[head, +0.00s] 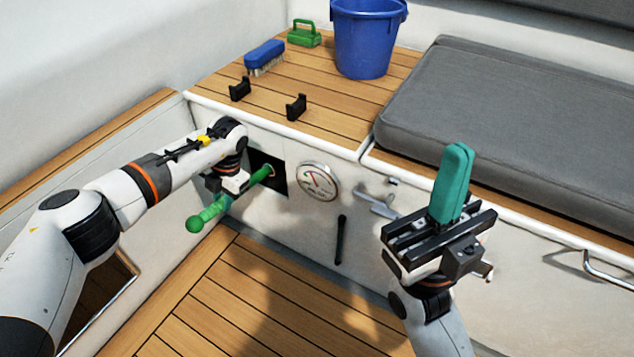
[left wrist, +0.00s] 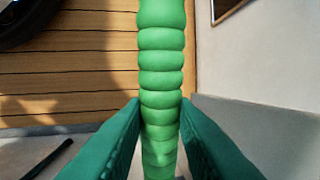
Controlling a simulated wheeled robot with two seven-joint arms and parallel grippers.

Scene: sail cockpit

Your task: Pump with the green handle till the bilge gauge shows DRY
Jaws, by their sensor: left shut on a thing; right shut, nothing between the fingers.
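The green pump handle (head: 208,214) sticks out of a dark opening (head: 280,176) in the white cockpit side, its round knob end toward the lower left. My left gripper (head: 232,190) is shut on the handle, and the left wrist view shows the ribbed green grip (left wrist: 161,75) between the two teal fingers. The round bilge gauge (head: 319,181) is just right of the opening. Its needle is visible, but its lettering is too small to read. My right gripper (head: 453,185) is shut and empty, fingers pointing up, in front of the bench at the right.
A metal latch (head: 377,203) and a black bar (head: 341,240) are on the side below. The slatted floor (head: 220,310) is clear.

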